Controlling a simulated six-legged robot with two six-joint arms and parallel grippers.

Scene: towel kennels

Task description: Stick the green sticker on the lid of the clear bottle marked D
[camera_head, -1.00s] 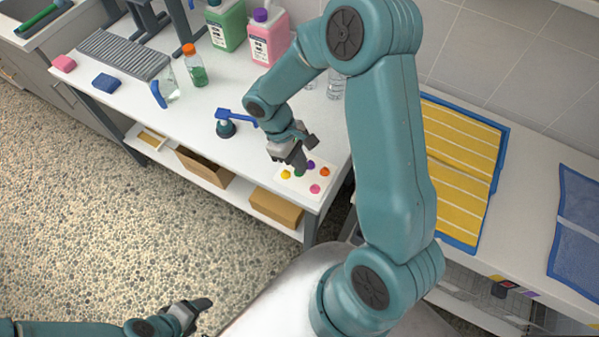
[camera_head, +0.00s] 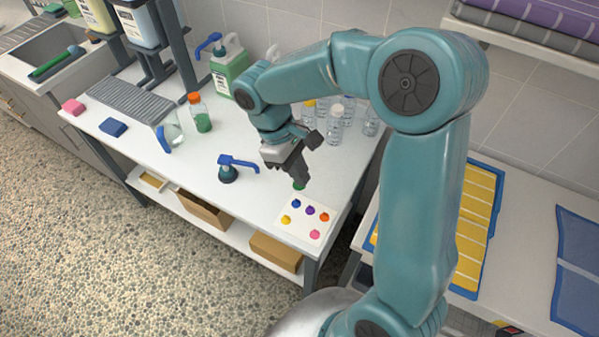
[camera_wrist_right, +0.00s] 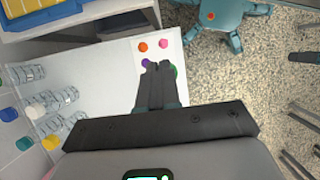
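My right gripper (camera_head: 300,182) is shut on the green sticker (camera_head: 299,187), which shows at its fingertips just above the far edge of the sticker card (camera_head: 306,232). In the right wrist view, the green sticker (camera_wrist_right: 174,71) peeks out beside the closed fingertips (camera_wrist_right: 160,66). Several clear bottles stand behind the gripper; one is a clear bottle (camera_head: 335,128) beside my forearm. They also show at the left of the right wrist view, including one clear bottle (camera_wrist_right: 62,97). I cannot read any letter on them, so I cannot tell which is D. My left gripper is out of view.
The card holds blue, purple, orange, yellow and pink stickers. The table's middle is mostly clear.

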